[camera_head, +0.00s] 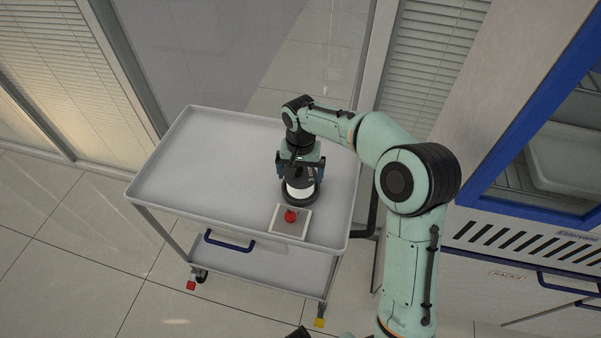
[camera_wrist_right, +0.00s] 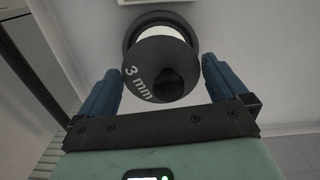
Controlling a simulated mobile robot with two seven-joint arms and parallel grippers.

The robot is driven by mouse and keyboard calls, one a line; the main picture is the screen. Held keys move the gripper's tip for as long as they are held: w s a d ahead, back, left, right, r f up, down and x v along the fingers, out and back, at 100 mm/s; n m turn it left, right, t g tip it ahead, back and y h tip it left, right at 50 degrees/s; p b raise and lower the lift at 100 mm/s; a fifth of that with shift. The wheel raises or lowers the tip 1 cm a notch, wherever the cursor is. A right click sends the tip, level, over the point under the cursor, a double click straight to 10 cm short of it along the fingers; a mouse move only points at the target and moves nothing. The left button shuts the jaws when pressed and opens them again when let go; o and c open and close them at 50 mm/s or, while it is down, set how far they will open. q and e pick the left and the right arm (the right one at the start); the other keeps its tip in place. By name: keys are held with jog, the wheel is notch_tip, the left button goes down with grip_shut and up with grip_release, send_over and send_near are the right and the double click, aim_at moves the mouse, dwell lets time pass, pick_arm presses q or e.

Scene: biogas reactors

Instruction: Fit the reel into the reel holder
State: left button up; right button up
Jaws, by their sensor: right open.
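The reel (camera_head: 300,191) has black flanges and a white winding and stands on the cart top near its right front corner. In the right wrist view the reel (camera_wrist_right: 158,68) shows its black face marked "3 mm", with a dark round hole. My right gripper (camera_head: 300,172) is above the reel, pointing down. Its blue fingers are open, one on each side of the reel's upper flange, with gaps visible in the wrist view. I cannot make out a reel holder for certain.
A pale square plate with a red knob (camera_head: 290,216) lies just in front of the reel. The grey cart (camera_head: 200,160) is otherwise bare on its left side. A blue-framed cabinet (camera_head: 540,110) stands at the right, and a glass partition (camera_head: 220,50) is behind.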

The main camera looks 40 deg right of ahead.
notch_tip(320, 180, up, 11)
jog(key=p, duration=0.1)
jog(key=shift+r+p, duration=0.15)
jog(key=shift+p, duration=0.15)
dwell(0.4)
